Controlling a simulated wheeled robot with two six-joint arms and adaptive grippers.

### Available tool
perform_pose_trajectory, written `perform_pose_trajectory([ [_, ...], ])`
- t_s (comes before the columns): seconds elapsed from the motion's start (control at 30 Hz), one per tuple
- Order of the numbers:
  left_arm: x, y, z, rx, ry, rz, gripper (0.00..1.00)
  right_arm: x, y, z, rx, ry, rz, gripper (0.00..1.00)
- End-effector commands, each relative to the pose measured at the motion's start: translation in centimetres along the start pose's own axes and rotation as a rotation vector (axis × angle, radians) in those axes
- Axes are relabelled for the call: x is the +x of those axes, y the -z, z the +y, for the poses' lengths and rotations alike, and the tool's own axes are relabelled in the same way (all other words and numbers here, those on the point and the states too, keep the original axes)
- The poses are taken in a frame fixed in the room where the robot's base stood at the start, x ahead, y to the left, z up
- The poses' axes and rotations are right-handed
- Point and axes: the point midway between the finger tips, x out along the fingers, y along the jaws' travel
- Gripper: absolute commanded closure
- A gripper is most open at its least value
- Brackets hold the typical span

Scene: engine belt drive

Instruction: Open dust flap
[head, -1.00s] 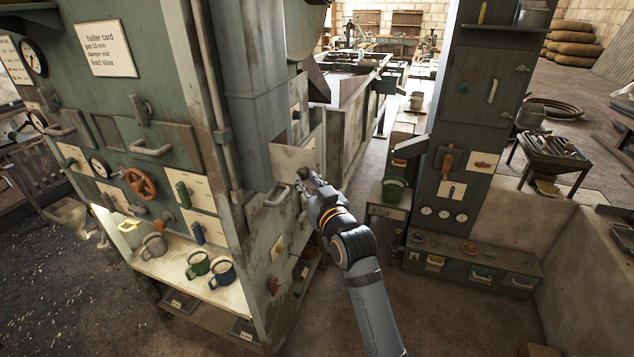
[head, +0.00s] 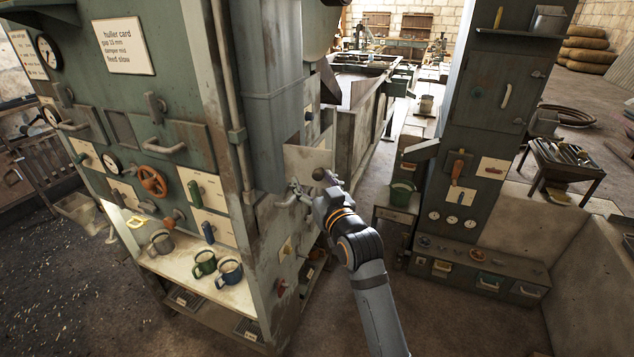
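A pale metal bar handle (head: 286,201) sits on the narrow side of the large green machine. I take the panel behind it to be the dust flap, but no label on it can be read. My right gripper (head: 302,188) is at this handle, with its fingers close to the bar's right end. The fingers are small and overlap the handle, so I cannot tell whether they touch it or how far apart they are. A dark round knob (head: 320,174) shows just beyond the fingers. A pale plate (head: 308,160) stands behind the gripper. My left gripper is not in view.
The green machine front (head: 180,100) carries handles, gauges and an orange handwheel (head: 152,180). Mugs, including a blue one (head: 229,270), stand on its lower shelf. A green cabinet (head: 490,110) stands to the right. Open floor lies between them.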

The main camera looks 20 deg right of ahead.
Motion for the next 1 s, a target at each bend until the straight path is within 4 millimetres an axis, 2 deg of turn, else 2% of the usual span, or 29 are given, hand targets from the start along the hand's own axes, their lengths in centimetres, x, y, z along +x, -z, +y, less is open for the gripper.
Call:
perform_pose_trajectory([
  [0.4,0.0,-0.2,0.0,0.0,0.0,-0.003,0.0,-0.2,-0.2,-0.1,0.004,0.003,-0.004,0.5],
  [0.47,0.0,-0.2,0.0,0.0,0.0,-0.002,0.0,-0.9,-0.3,0.0,0.004,0.003,-0.005,0.5],
  [0.8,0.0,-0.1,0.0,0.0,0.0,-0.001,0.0,-7.1,0.0,0.5,0.003,0.0,0.001,0.5],
  [1.0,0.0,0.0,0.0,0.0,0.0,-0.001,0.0,-8.1,0.1,0.5,0.004,0.0,0.003,0.5],
])
